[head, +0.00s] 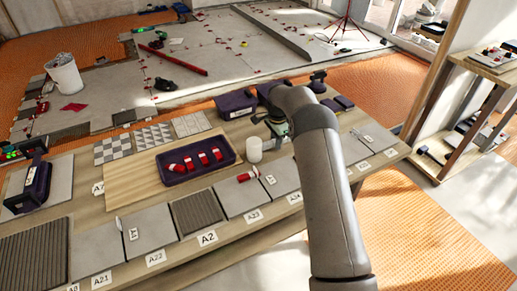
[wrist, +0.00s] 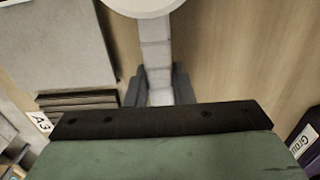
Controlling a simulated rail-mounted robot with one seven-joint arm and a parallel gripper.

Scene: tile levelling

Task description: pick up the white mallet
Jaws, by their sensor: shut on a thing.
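The white mallet shows in the wrist view, with its round white head (wrist: 143,5) cut off by the top edge and its pale handle (wrist: 157,50) running down between my fingers. My gripper (wrist: 159,88) is shut on the handle, one dark finger on each side. In the head view the white mallet head (head: 254,149) stands just right of the purple tray, beside my gripper. My arm hides most of the gripper there. I cannot tell whether the mallet touches the table.
A purple tray (head: 164,173) with several red-and-white pieces lies on a board to the left. Grey sample tiles (head: 150,226) line the table's front edge. A purple bin (head: 236,103) stands behind the mallet. In the wrist view a stack of dark tiles (wrist: 75,100) is at left.

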